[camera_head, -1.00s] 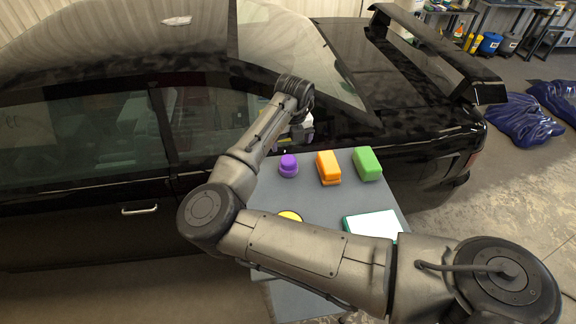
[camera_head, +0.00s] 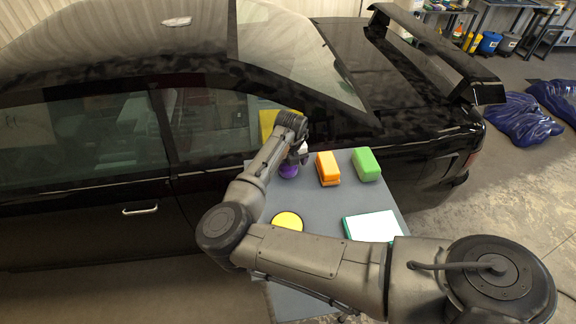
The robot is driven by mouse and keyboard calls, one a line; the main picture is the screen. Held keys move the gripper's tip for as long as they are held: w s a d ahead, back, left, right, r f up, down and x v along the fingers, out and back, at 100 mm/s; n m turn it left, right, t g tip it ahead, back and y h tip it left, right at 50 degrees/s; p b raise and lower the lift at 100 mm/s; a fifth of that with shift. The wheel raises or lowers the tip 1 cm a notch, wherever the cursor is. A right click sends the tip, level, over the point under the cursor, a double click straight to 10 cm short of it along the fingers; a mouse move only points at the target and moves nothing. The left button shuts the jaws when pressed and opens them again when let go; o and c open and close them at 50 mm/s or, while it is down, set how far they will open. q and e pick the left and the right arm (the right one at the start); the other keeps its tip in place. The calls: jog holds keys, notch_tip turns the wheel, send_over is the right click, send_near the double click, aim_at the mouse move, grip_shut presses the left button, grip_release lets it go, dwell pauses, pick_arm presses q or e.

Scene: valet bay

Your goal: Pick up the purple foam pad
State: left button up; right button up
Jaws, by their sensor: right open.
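The purple foam pad (camera_head: 288,172) is a small round purple piece near the far left corner of the grey table (camera_head: 326,205). My right gripper (camera_head: 295,160) is just above it, pointing down, and covers its upper part. The fingers are small and partly hidden by the wrist, but they look open. I cannot tell whether they touch the pad or reach around it. My left gripper is not in view.
An orange block (camera_head: 328,168) and a green block (camera_head: 366,164) stand to the right of the pad. A yellow disc (camera_head: 287,221) and a white pad with a green edge (camera_head: 372,226) lie nearer. The black car (camera_head: 90,190) is close behind the table.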

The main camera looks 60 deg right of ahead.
jog(key=shift+d+f, duration=0.1)
jog(key=shift+f, duration=0.6)
jog(key=c, duration=1)
jog(key=shift+r, duration=0.1)
jog(key=shift+r, duration=0.45)
jog(key=r, duration=0.3)
jog(key=shift+s+d+r+b, duration=0.1)
jog(key=shift+s+r+b, duration=0.1)
jog(key=shift+s+b, duration=0.1)
jog(key=s+r, duration=0.2)
jog(key=s, duration=0.1)
jog(key=s+d+r, duration=0.1)
jog(key=s+r, duration=0.1)
jog(key=s, duration=0.2)
jog(key=s+r, duration=0.2)
jog(key=s, duration=0.1)
jog(key=shift+s+d+r+b, duration=0.3)
jog(key=shift+s+d+b, duration=0.05)
jog(key=shift+s+d, duration=0.05)
